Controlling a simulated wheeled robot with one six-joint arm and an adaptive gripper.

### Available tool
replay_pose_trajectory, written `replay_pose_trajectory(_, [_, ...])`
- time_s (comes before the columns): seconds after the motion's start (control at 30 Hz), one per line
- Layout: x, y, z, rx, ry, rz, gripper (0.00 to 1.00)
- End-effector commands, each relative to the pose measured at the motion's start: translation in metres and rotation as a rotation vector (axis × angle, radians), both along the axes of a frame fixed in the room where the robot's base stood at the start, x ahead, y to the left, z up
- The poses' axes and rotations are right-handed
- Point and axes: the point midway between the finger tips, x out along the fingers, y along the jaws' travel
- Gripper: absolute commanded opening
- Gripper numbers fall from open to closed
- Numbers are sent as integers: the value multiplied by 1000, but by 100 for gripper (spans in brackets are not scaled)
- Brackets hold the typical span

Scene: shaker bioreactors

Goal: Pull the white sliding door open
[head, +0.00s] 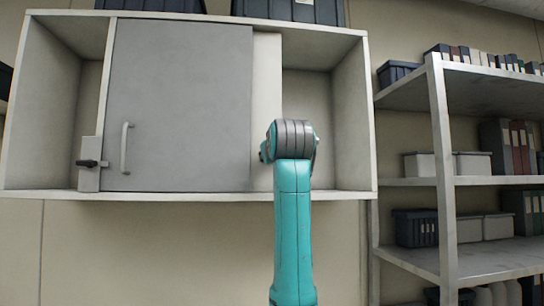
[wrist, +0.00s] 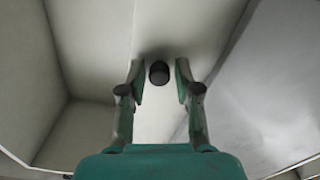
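The white sliding door (head: 265,85) shows in the head view as a narrow pale strip between the grey door and the open right compartment. In the wrist view the white door (wrist: 178,25) fills the middle and carries a dark round knob (wrist: 158,73). My gripper (wrist: 158,80) is open, with one finger on each side of the knob and a visible gap on both sides. In the head view my arm's wrist hides the fingers and the knob.
The grey door (head: 180,100) covers the cabinet's middle and has a vertical handle (head: 125,148). A latch block (head: 90,163) with a dark lever sits at its lower left. The cabinet's right compartment (head: 308,100) is open and empty. A metal shelf rack (head: 442,150) stands to the right.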

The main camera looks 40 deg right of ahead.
Motion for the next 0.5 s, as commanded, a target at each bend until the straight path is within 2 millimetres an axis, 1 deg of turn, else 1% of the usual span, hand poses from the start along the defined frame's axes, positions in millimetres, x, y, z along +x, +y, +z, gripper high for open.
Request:
replay_pose_trajectory(0.17, [-2, 1, 1, -1, -2, 0, 32])
replay_pose_trajectory(0.27, [-9, 6, 1, -2, -3, 0, 32])
replay_pose_trajectory(0.37, [-22, 14, 1, -1, -4, 1, 32])
replay_pose_trajectory(0.5, [-46, 29, 1, -2, -5, 1, 32])
